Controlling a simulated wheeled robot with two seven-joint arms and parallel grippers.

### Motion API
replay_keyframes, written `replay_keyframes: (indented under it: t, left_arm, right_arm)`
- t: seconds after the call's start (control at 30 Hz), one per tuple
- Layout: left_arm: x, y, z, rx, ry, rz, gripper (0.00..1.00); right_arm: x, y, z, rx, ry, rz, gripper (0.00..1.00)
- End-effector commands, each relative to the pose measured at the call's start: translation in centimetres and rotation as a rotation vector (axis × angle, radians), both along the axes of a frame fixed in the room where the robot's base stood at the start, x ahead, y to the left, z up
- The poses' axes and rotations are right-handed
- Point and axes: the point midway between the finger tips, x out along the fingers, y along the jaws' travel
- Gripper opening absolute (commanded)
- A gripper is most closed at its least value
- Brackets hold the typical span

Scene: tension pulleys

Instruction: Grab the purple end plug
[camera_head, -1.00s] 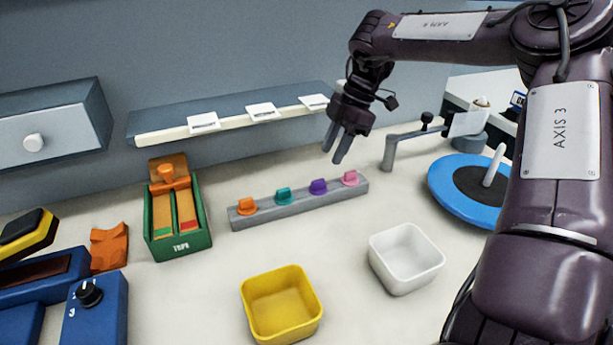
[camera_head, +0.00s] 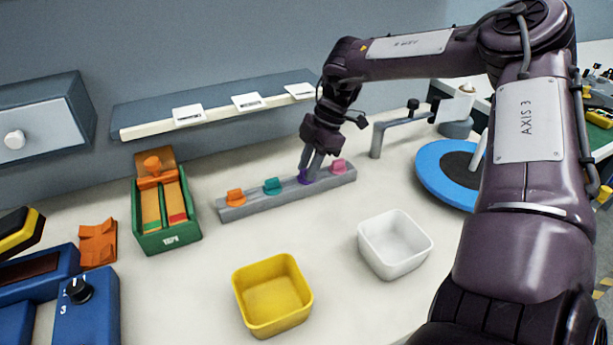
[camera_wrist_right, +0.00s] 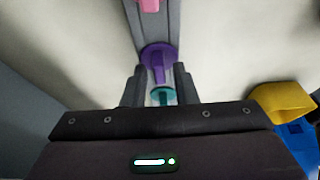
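The purple end plug (camera_head: 305,178) sits in the grey rail (camera_head: 240,209), between the teal plug (camera_head: 272,186) and the pink plug (camera_head: 339,167). My right gripper (camera_head: 311,172) is lowered over the purple plug and partly hides it. In the right wrist view the purple plug (camera_wrist_right: 158,60) shows just past the fingertips (camera_wrist_right: 158,70), its upright tab lined up with the gap between them. The fingers stand apart, with the teal plug (camera_wrist_right: 161,96) visible between them farther down. I cannot see contact with the tab. My left gripper is not in view.
An orange plug (camera_head: 236,197) is at the rail's left end. A yellow bin (camera_head: 272,322) and a white bin (camera_head: 395,263) stand in front. A green box (camera_head: 167,240) is left of the rail, a blue turntable (camera_head: 437,183) right. A shelf (camera_head: 150,115) runs behind.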

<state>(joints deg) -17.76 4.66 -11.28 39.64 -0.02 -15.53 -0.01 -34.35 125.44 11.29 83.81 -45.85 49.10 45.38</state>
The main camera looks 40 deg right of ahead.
Motion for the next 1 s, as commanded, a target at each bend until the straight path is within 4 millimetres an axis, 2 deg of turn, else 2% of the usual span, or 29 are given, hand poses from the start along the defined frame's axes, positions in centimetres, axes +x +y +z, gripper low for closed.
replay_keyframes:
  t: [0.03, 0.2, 0.67, 0.87, 1.0]
  left_arm:
    - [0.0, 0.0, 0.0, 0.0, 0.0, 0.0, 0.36]
    - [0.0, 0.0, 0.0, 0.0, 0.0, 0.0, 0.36]
    - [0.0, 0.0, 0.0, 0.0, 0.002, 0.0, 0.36]
    - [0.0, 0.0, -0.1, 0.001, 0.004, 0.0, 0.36]
    - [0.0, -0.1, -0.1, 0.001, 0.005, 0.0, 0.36]
  right_arm:
    - [0.0, 0.0, 0.0, 0.0, 0.0, 0.0, 0.19]
    - [0.0, 0.0, 0.0, 0.0, 0.0, 0.0, 0.0]
    - [0.0, 0.0, 0.4, -0.001, -0.001, 0.001, 0.0]
    - [0.1, 0.0, 2.5, -0.001, -0.005, 0.001, 0.0]
    - [0.1, -0.1, 5.5, -0.005, -0.005, 0.0, 0.0]
